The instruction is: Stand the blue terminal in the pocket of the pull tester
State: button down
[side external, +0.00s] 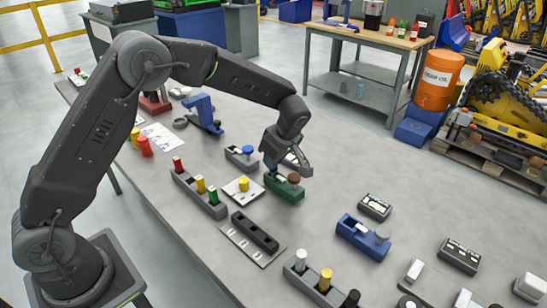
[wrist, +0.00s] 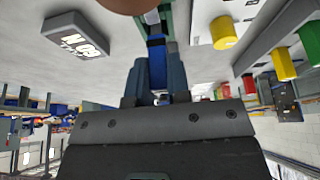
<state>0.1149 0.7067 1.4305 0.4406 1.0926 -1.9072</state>
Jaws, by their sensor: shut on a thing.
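My gripper (side external: 280,172) is over a green block-shaped device (side external: 287,193) with a round brown knob (side external: 293,178). I cannot tell for certain whether this device is the pull tester. In the wrist view my gripper (wrist: 157,62) is shut on the blue terminal (wrist: 157,42), which shows between the fingers with a pale metal end at the top. The green device shows partly behind the terminal, and its knob (wrist: 122,4) is at the top edge. The pocket is hidden, so I cannot tell whether the terminal is in it or above it.
A rack (side external: 200,196) with red, yellow and green terminals stands left of the green device. A plate with a yellow piece (side external: 243,184) and a grey device with a blue knob (side external: 241,157) are close by. A blue device (side external: 361,240) stands to the right, with clear table between.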

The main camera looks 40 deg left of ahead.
jog(key=shift+f, duration=0.3)
dwell(0.4)
jog(key=c, duration=1)
grip_release()
jog(key=shift+o, duration=0.4)
jog(key=o, duration=0.4)
jog(key=shift+r, duration=3.55)
